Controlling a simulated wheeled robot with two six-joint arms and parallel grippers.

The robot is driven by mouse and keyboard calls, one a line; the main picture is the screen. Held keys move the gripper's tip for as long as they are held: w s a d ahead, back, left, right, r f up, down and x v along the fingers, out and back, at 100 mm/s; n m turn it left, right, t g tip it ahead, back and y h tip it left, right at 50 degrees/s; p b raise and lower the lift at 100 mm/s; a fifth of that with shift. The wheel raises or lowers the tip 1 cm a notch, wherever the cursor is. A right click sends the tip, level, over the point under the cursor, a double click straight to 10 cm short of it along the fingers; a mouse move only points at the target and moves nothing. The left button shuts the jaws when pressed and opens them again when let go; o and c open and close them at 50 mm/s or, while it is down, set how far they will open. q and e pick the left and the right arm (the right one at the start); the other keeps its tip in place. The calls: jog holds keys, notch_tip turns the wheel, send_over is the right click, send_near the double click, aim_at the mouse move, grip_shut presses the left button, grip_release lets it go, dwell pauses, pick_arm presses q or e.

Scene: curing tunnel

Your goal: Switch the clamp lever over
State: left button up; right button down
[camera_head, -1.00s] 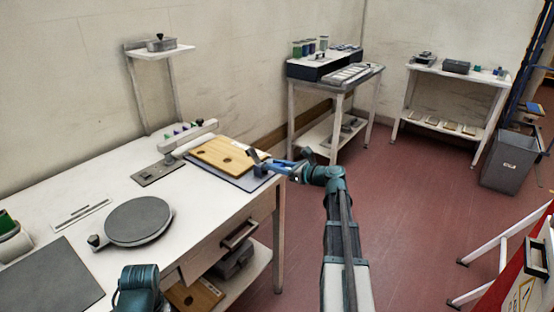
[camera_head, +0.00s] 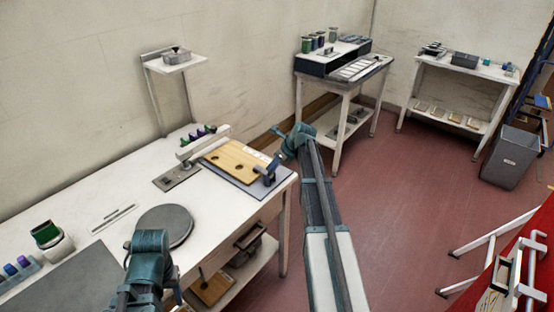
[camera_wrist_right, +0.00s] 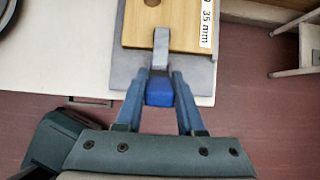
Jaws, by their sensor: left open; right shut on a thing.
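The clamp lever has a grey metal arm and a blue handle (camera_wrist_right: 160,98). In the right wrist view its arm points from the handle over the edge of a wooden board (camera_wrist_right: 128,38). My right gripper (camera_wrist_right: 160,86) has one finger on each side of the blue handle and is shut on it. In the head view the blue clamp area (camera_head: 266,178) is at the right end of the wooden board (camera_head: 232,159), with my right arm reaching in from the right. Part of my left arm shows at the bottom left; its gripper fingers are not visible.
A round grey disc (camera_head: 170,224) lies nearer. A shelf stand (camera_head: 171,60) is behind.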

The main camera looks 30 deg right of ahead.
jog(key=shift+w+a+r+g+p, duration=0.1)
jog(key=shift+w+a+g+p, duration=0.1)
jog(key=shift+w+g+p, duration=0.3)
jog(key=shift+s, duration=0.1)
jog(key=c, duration=0.5)
grip_release()
jog(key=p+v, duration=0.8)
jog(key=v, duration=0.1)
jog(key=p+v, duration=0.4)
jog(key=shift+a+r, duration=0.2)
jog(key=shift+r, duration=0.3)
